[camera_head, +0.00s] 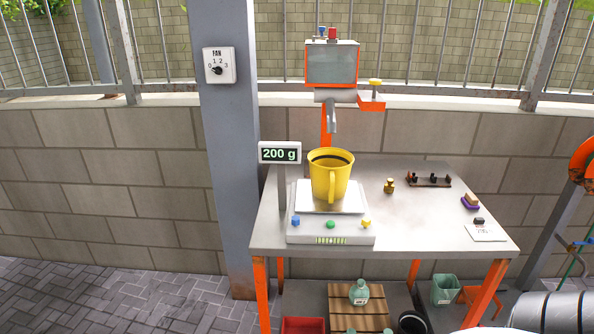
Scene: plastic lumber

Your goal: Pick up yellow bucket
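A yellow bucket (323,176) stands upright on the plate of a scale (352,236) on the grey table. It looks like a large cup, with a dark rim line inside and a handle on the side facing me. The scale's display (280,154) reads 200 g. Neither of my grippers is in view.
A dispenser (332,64) with a spout stands behind the bucket. A brass weight (389,185), a dark rack (428,180), a purple and yellow block (470,202) and a paper (485,232) lie to the right. A grey post (226,150) rises at the table's left.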

